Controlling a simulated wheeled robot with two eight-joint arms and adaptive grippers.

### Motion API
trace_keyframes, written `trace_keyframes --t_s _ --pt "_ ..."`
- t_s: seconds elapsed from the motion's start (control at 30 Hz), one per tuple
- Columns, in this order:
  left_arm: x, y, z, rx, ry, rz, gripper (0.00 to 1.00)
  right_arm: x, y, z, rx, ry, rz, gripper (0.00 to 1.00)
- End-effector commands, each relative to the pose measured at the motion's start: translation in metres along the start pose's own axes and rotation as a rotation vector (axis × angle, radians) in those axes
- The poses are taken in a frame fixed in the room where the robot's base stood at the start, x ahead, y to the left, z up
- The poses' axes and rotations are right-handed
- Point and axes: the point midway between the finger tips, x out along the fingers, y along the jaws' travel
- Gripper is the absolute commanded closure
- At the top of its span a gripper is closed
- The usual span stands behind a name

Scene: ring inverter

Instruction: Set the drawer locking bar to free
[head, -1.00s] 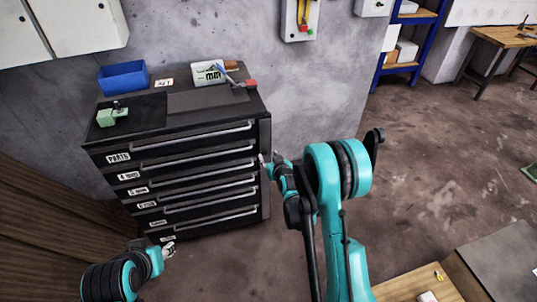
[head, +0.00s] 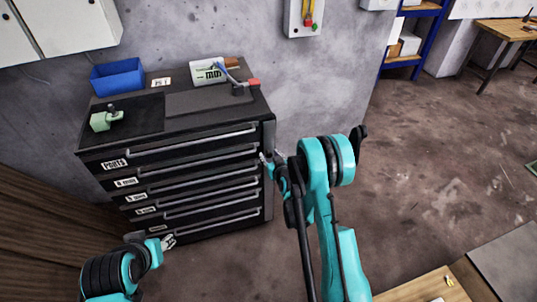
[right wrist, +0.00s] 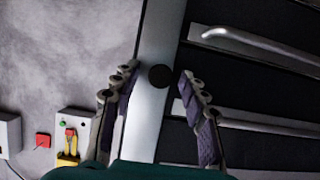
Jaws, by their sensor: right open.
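The drawer locking bar is the upright grey strip on the right front edge of the black drawer cabinet (head: 190,135). In the right wrist view the bar (right wrist: 152,125) runs top to bottom, with a round black knob (right wrist: 160,76) on it. My right gripper (right wrist: 158,75) is open, one finger on each side of the knob. No contact shows. In the head view my right gripper (head: 266,160) is at the cabinet's right edge and partly hides the bar. My left gripper (head: 168,242) is low, near the bottom drawers; its fingers are too small to read.
Drawer handles (right wrist: 255,50) stick out right of the bar. On the cabinet are a blue bin (head: 118,75), a green object (head: 105,119) and a lever with a red end (head: 253,83).

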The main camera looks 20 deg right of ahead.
Motion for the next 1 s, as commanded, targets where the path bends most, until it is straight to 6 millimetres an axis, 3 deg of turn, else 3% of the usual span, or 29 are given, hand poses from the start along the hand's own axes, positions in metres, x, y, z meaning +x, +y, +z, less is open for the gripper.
trace_keyframes --t_s 0.07,0.1,0.23,0.27,0.67,1.0 --pt "0.0 0.0 0.0 0.0 0.0 0.0 0.6 0.0 0.0 0.0 0.0 0.0 0.0 0.56" --pt "0.0 0.0 0.0 0.0 0.0 0.0 0.6 0.0 0.0 0.0 0.0 0.0 0.0 0.61" --pt "0.0 0.0 0.0 0.0 0.0 0.0 0.6 0.0 0.0 0.0 0.0 0.0 0.0 0.96" --pt "0.0 0.0 0.0 0.0 0.0 0.0 0.6 0.0 0.0 0.0 0.0 0.0 0.0 1.0" --pt "0.0 0.0 0.0 0.0 0.0 0.0 0.6 -0.001 0.003 0.0 -0.009 0.0 -0.023 1.0" --pt "0.0 0.0 0.0 0.0 0.0 0.0 0.6 -0.004 0.01 0.002 -0.063 0.003 -0.156 1.0"
